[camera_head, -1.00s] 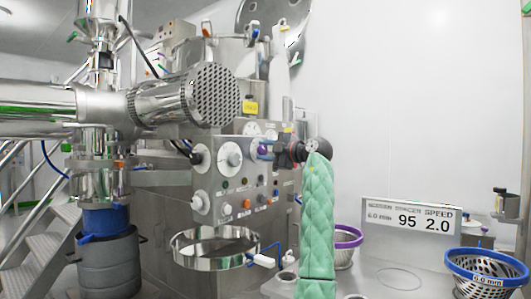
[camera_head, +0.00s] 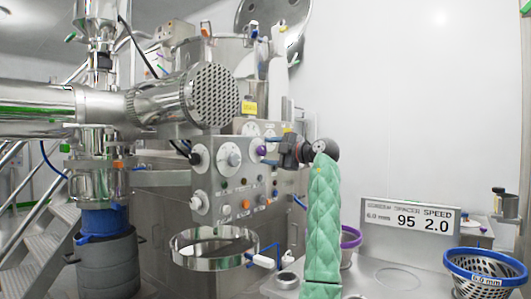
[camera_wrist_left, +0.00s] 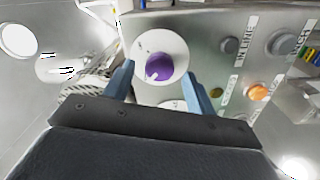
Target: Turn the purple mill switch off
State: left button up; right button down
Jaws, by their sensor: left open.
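The purple mill switch (camera_head: 262,150) is a round knob on a steel control panel (camera_head: 233,180). In the left wrist view the purple switch (camera_wrist_left: 159,67) sits on a white round dial plate. My left gripper (camera_head: 272,151) is in front of the panel, at the right of the switch in the head view. In the wrist view the blue fingers of my left gripper (camera_wrist_left: 160,90) are spread apart, one on each side below the knob, and nothing is held between them. I cannot tell which setting the knob points to. My right gripper is not in view.
Other knobs and an orange button (camera_wrist_left: 259,92) are close by on the panel. A perforated steel cylinder (camera_head: 213,95) juts out at the upper left. A round steel sieve (camera_head: 213,248) is below. A blue-rimmed basket (camera_head: 487,262) stands at right.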

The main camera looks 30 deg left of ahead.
pick_arm(q)
jog(key=d, duration=0.5)
jog(key=shift+s+d, duration=0.15)
jog(key=shift+s, duration=0.1)
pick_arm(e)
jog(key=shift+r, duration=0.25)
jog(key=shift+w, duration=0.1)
